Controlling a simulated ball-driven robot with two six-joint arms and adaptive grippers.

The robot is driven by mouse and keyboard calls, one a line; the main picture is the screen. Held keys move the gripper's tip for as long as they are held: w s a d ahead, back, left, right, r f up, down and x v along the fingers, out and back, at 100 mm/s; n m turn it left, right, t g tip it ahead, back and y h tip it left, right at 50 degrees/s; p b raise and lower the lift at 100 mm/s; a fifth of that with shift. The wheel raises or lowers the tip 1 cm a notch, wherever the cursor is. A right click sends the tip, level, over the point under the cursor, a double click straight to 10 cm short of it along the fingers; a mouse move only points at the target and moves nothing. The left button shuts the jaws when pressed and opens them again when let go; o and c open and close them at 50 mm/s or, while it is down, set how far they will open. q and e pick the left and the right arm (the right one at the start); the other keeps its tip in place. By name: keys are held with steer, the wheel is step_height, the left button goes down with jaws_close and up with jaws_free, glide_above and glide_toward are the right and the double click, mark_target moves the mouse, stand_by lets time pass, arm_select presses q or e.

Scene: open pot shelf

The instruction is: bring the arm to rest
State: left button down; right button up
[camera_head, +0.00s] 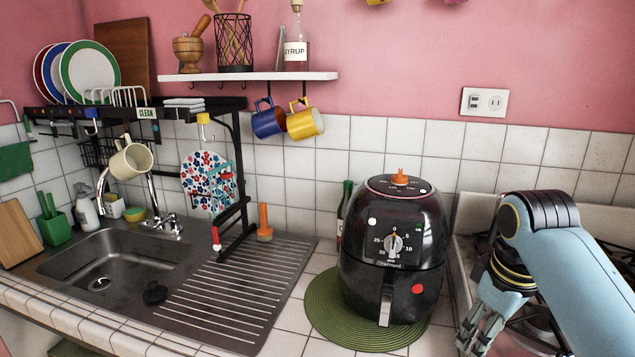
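My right arm, light blue with a dark ribbed elbow, comes in from the right edge. Its gripper (480,332) hangs low at the bottom right, pointing down, in front of the stove and to the right of the black air fryer. The finger area is small and partly overlapped by its own links, so I cannot tell whether it is open or shut. I see nothing clearly held in it. My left gripper is not in view.
A black air fryer (392,250) stands on a green round mat (322,318). A stove (462,240) lies behind my arm. At left are a sink (110,262) with a ribbed drainboard (235,300) and a dish rack (240,170). A wall shelf (255,76) holds kitchenware.

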steer(key=s+d+r+m+t, duration=0.15)
steer(key=s+m, duration=0.35)
steer(key=s, duration=2)
step_height(320, 180, down, 38)
steer(key=s+d+g+b, duration=0.1)
steer(key=s+d+b, duration=0.1)
steer(key=b, duration=1.1)
steer(key=s+f+b, duration=0.3)
steer(key=s+f, duration=0.3)
steer(key=f, duration=0.3)
steer(key=s+d+f+g+b, duration=0.1)
steer(key=s+f+b, duration=0.3)
steer(key=f, duration=0.6)
steer(key=s+f+m+b, duration=0.1)
steer(key=s+f+b, duration=0.3)
steer(key=s+f, duration=0.5)
steer(key=shift+d+f, duration=0.15)
steer(key=shift+f, duration=0.25)
steer(key=shift+g, duration=0.35)
